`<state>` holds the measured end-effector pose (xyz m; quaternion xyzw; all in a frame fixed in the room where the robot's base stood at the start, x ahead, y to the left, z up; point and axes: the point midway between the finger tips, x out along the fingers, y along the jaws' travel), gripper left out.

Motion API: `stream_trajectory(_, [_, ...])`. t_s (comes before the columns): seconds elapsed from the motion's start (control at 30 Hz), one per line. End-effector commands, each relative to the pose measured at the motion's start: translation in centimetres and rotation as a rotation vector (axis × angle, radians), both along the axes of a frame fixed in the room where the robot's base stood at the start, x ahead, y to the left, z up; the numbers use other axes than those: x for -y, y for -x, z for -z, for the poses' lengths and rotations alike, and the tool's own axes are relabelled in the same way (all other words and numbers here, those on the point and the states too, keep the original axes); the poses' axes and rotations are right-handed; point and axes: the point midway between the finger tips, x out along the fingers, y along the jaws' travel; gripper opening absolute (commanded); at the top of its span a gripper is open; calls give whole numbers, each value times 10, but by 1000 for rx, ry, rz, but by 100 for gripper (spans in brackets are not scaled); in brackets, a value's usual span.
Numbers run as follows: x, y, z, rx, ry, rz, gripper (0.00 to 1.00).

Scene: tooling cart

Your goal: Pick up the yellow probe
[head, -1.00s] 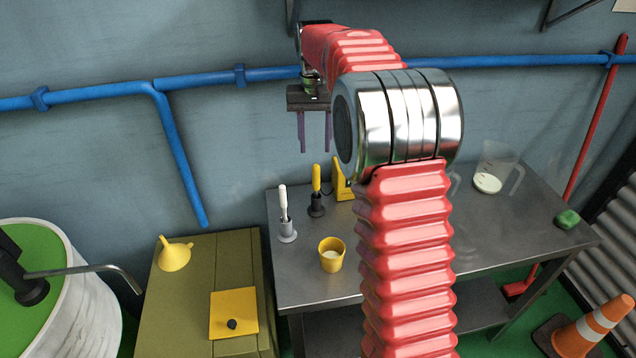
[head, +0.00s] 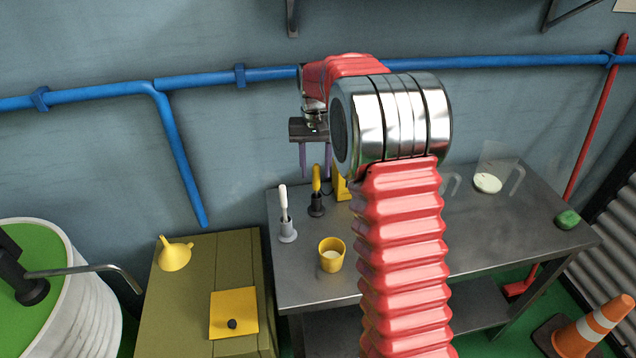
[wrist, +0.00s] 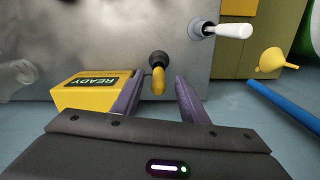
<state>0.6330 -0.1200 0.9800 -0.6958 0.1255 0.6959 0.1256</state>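The yellow probe (head: 316,179) stands upright in a dark holder (head: 317,204) near the back left of the metal cart. It also shows in the wrist view (wrist: 158,82), between and beyond the fingertips. My gripper (head: 316,172) is open, its two purple fingers pointing down around the level of the probe's upper part. In the wrist view my gripper (wrist: 156,88) has a clear gap between its fingers. I cannot tell whether either finger touches the probe.
A white probe in a grey holder (head: 287,229) stands just left. A yellow box marked READY (wrist: 90,92) is close beside one finger. A yellow cup (head: 331,256) is in front. A clear jug (head: 494,170) and green lump (head: 567,219) sit on the right of the cart (head: 480,236).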

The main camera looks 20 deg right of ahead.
Motion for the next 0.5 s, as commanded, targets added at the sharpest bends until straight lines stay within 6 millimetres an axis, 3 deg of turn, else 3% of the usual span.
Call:
stream_trajectory(0.17, [1,-1,6,-2,-1,0,40])
stream_trajectory(0.5, [4,-4,46,-2,-1,0,40])
